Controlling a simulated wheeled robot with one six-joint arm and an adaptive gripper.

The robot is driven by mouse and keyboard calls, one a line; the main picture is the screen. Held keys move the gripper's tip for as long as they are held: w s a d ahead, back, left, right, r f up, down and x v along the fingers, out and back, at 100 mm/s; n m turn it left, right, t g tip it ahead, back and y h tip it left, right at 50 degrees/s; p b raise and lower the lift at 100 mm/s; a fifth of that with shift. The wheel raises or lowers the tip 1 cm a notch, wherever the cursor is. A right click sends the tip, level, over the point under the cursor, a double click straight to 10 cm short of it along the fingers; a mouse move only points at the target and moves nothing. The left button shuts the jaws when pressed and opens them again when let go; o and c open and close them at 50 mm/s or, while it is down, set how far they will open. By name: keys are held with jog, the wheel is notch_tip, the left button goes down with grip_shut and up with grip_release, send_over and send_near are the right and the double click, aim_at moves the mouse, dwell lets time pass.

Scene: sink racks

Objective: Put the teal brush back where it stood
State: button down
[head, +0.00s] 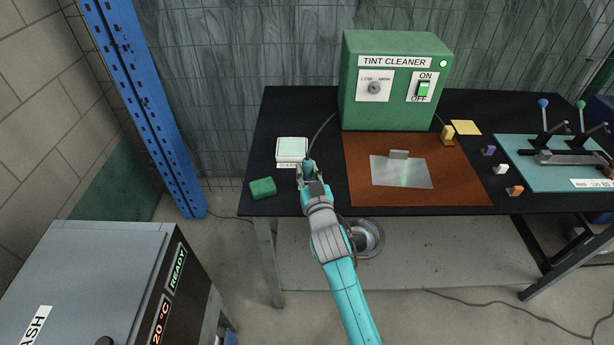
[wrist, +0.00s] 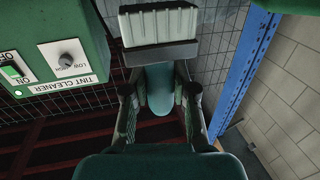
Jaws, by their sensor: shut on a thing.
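In the wrist view, my gripper (wrist: 160,103) is shut on the teal brush (wrist: 160,80). Its rounded teal part lies between the fingers, and a dark band with a pale ridged head shows beyond them. In the head view, my gripper (head: 307,168) is over the left part of the black table, just right of a white, pale-green-topped pad (head: 291,150) with a label on its front. The brush is hard to make out there, mostly hidden by my gripper. Whether it touches the table cannot be told.
A green block (head: 263,188) lies at the table's front left. The green tint cleaner (head: 390,100) stands at the back. A brown mat (head: 465,185) carries a metal plate (head: 400,175). Small coloured blocks and a lever panel (head: 530,180) are at right.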

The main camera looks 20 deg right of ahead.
jog(key=shift+f, duration=0.95)
jog(key=shift+f, duration=0.15)
jog(key=c, duration=0.9)
grip_release()
jog(key=shift+r, duration=0.2)
jog(key=s, duration=0.8)
jog(key=s+a, duration=0.1)
jog(key=s, duration=0.3)
